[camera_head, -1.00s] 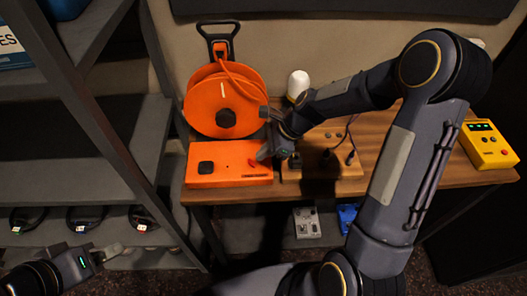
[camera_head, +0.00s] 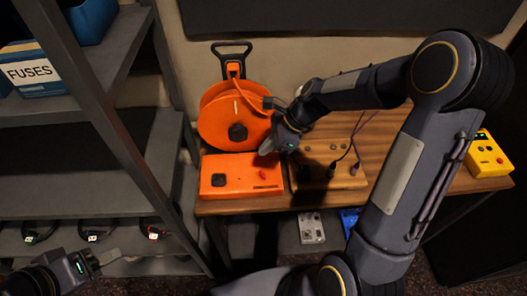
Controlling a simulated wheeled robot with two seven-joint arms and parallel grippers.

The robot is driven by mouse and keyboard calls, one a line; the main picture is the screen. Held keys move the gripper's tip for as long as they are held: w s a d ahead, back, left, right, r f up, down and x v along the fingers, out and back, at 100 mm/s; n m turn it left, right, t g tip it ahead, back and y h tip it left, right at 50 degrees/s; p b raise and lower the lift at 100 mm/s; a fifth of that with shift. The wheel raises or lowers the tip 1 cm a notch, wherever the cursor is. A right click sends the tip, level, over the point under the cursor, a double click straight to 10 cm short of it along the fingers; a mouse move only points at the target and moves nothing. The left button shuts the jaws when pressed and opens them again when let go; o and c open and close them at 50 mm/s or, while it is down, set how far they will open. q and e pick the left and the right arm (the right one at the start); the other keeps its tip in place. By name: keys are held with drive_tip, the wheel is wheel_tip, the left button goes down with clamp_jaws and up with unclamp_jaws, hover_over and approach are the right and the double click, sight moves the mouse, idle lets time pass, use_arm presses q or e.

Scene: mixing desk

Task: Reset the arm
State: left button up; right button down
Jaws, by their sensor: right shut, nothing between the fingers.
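My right arm reaches in from the right over the wooden desk (camera_head: 410,165). My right gripper (camera_head: 266,150) is shut and empty. It sits just above the back right of the orange box (camera_head: 241,178), in front of the orange cable reel (camera_head: 222,118). I cannot tell whether it touches the box. My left gripper (camera_head: 108,257) is at the lower left, in front of the shelf rack and clear of the desk. Its fingers show small and close together, and I cannot tell whether they are open.
A wooden board (camera_head: 340,174) with plugs and a cable lies right of the orange box. A yellow device (camera_head: 488,157) stands at the desk's right end. A shelf rack (camera_head: 80,185) with a fuses box (camera_head: 30,72) fills the left. Grey (camera_head: 311,227) and blue boxes sit below the desk.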

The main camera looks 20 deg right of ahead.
drive_tip(key=shift+r, duration=0.45)
drive_tip(key=s+r+n+t+h+b, duration=0.1)
drive_tip(key=s+r+n+b, duration=0.1)
drive_tip(key=s+n, duration=0.7)
drive_tip(key=s+d+r+n+t+h+b, duration=0.1)
drive_tip(key=s+r+n+t+h+b, duration=0.1)
drive_tip(key=s+n, duration=0.8)
drive_tip(key=shift+s+d+r+n+t, duration=0.3)
drive_tip(key=shift+s+r, duration=0.15)
drive_tip(key=shift+s, duration=0.8)
